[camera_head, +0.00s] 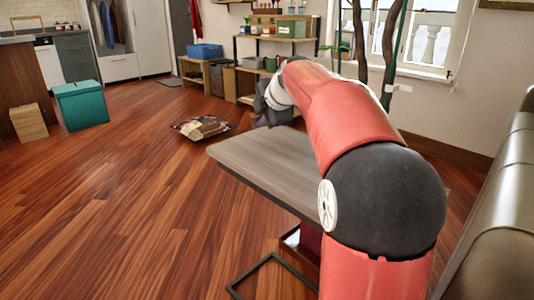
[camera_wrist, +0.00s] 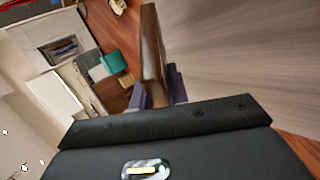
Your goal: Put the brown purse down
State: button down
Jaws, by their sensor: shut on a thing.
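The brown purse (camera_wrist: 152,48) shows in the wrist view as a narrow upright brown shape, seen edge-on. My gripper (camera_wrist: 156,88) is shut on it, with a purple-grey finger on each side. In the head view my gripper (camera_head: 270,108) is over the far left part of the grey wooden table (camera_head: 250,157). I cannot make out the purse clearly in that view. The tabletop also fills the right of the wrist view (camera_wrist: 240,60), beside the purse. I cannot tell whether the purse touches it.
The visible tabletop is bare. A patterned bag (camera_head: 203,127) lies on the floor beyond it. A teal box (camera_head: 82,105) and a wooden box (camera_head: 28,122) stand at the left. Low shelves (camera_head: 240,85) line the back wall. A couch (camera_head: 500,190) is at the right.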

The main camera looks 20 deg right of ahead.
notch_tip(320, 180, down, 2)
jog(key=shift+f+b, duration=0.1)
jog(key=shift+b, duration=0.45)
jog(key=c, duration=1.5)
grip_release()
jog(key=shift+v, duration=4.1)
jog(key=shift+w, duration=0.15)
jog(key=r+p, duration=0.1)
jog(key=r, duration=0.1)
jog(key=s+r+p, duration=0.1)
jog(key=r+p, duration=0.1)
jog(key=r, duration=0.1)
jog(key=s+r+p, duration=0.1)
jog(key=r, duration=0.2)
jog(key=shift+s+d, duration=0.1)
jog(key=shift+s, duration=0.05)
